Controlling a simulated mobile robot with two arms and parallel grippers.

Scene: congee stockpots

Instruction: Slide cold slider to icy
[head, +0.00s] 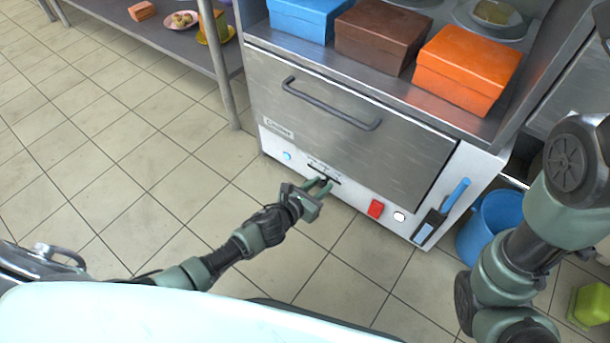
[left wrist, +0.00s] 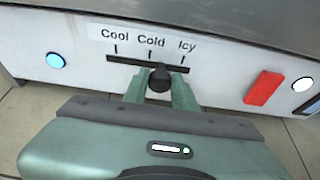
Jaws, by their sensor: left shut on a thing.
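The cold slider has a dark round knob (left wrist: 160,77) on a black horizontal slot (left wrist: 120,60), under the printed words Cool, Cold and Icy. The knob shows a little right of the Cold mark, between Cold and Icy. In the head view the slot (head: 323,174) lies low on the white front panel of the cabinet. My left gripper (head: 322,185) is at the slot, and its green fingers in the left wrist view (left wrist: 159,92) are shut on the knob, one on each side. The knob's base is partly hidden. My right arm shows at the right, but its gripper is out of view.
The panel also has a blue round light (head: 287,155), a red switch (head: 376,208) and a white round button (head: 399,216). A steel door with a handle (head: 330,108) is above. A blue bucket (head: 482,226) stands to the right.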

